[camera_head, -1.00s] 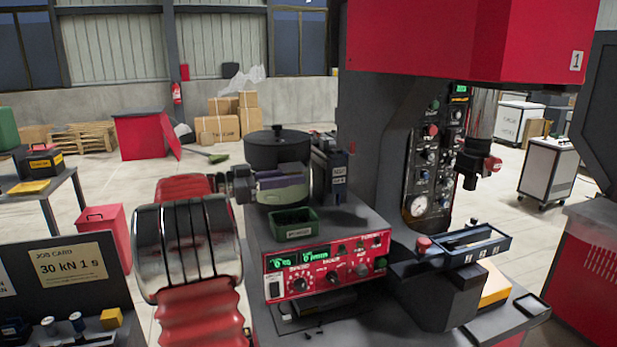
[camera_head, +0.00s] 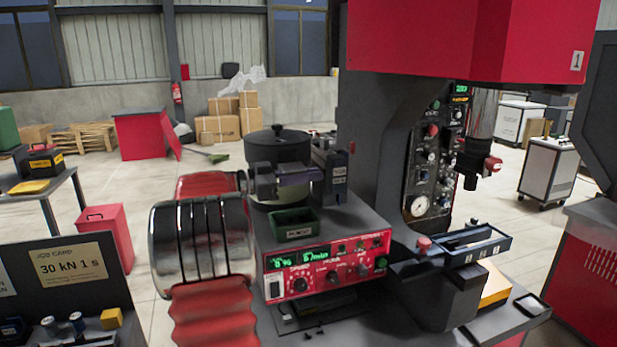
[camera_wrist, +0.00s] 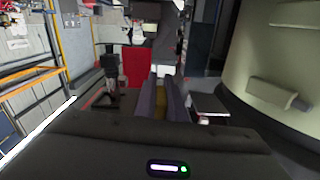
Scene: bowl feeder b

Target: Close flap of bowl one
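The bowl feeder (camera_head: 278,150) has a dark round lid with a knob on top and stands on the grey bench behind the control box. In the wrist view its pale curved wall (camera_wrist: 270,50) fills the right side, with a small raised pale tab (camera_wrist: 279,95) that may be the flap. I cannot tell whether it is open. My gripper (camera_head: 296,178) is at the bowl's near side and hides part of its wall. In the wrist view, its purple-grey fingers (camera_wrist: 164,85) point forward, close together, left of the wall. Whether they are shut is unclear; I see nothing held.
A small green bin (camera_head: 295,232) sits just in front of the bowl, behind the red control box (camera_head: 325,265). A dark upright unit (camera_head: 332,170) stands right of the bowl. The large press (camera_head: 375,140) rises further right. Open floor lies behind the bench.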

